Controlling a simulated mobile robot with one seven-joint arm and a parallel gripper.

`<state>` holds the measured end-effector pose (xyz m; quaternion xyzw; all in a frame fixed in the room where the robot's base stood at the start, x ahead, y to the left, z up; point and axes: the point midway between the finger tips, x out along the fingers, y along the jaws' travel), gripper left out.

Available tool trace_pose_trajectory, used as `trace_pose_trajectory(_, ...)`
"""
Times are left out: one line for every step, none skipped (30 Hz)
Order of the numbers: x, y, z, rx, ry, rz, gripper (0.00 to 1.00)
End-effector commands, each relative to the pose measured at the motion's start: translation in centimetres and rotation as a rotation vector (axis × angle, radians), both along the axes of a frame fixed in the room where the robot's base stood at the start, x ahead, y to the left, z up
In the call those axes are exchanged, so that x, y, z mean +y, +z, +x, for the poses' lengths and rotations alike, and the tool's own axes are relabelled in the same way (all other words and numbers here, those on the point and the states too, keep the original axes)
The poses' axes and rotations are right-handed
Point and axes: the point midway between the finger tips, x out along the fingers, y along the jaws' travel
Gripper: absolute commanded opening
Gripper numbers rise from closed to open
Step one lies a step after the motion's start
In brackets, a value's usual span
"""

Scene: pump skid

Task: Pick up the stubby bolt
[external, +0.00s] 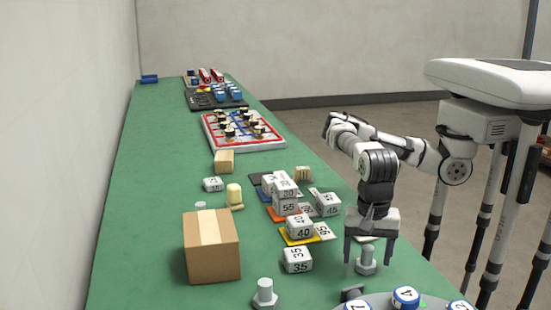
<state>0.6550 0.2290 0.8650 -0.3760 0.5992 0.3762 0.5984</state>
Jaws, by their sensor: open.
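My gripper (369,262) points straight down near the right edge of the green table, with its two dark fingers apart. A short grey bolt (366,262) stands upright on its hexagonal head between the fingers, as seen from this camera. It looks like the stubby bolt; whether the fingers touch it cannot be told. A second grey bolt (265,291) stands head-down at the front, left of my gripper. A darker bolt-like piece (352,293) lies in front of my gripper, partly hidden by the round plate.
A cardboard box (210,262) stands left. White numbered blocks (297,260) and stacked ones on coloured plates (300,238) are close left of my gripper. A round grey plate (375,302) with numbered discs is at the front. A game board (242,145) lies farther back.

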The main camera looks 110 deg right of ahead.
Motion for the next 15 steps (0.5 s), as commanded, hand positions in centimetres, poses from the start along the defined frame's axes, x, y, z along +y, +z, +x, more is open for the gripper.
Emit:
trace_pose_trajectory(0.02, -0.67, -0.04, 0.001, 0.001, 0.000, 0.70)
trace_pose_trajectory(0.03, -0.94, -0.04, 0.001, 0.001, 0.000, 0.70)
trace_pose_trajectory(0.04, -1.16, -0.05, 0.000, 0.002, 0.001, 0.70)
trace_pose_trajectory(0.05, -1.23, -0.06, 0.000, 0.002, 0.001, 0.70)
trace_pose_trajectory(0.05, -1.25, -0.04, 0.000, 0.001, 0.001, 0.70)
trace_pose_trajectory(0.05, -1.23, -0.04, 0.000, 0.001, 0.001, 0.70)
trace_pose_trajectory(0.05, -1.22, -0.03, 0.000, 0.001, 0.001, 0.70)
trace_pose_trajectory(0.06, -1.22, -0.03, 0.000, 0.001, 0.001, 0.70)
trace_pose_trajectory(0.06, -1.22, -0.03, 0.000, 0.001, 0.001, 0.70)
trace_pose_trajectory(0.06, -1.21, -0.03, 0.000, 0.001, 0.001, 0.66)
trace_pose_trajectory(0.06, -1.21, -0.03, 0.000, 0.001, 0.001, 0.62)
trace_pose_trajectory(0.06, -1.20, -0.03, 0.000, 0.001, 0.001, 0.57)
trace_pose_trajectory(0.06, -1.20, -0.03, 0.000, 0.001, 0.001, 0.53)
trace_pose_trajectory(0.06, -1.20, -0.03, 0.000, 0.001, 0.001, 0.49)
trace_pose_trajectory(0.06, -1.19, -0.03, 0.000, 0.001, 0.001, 0.44)
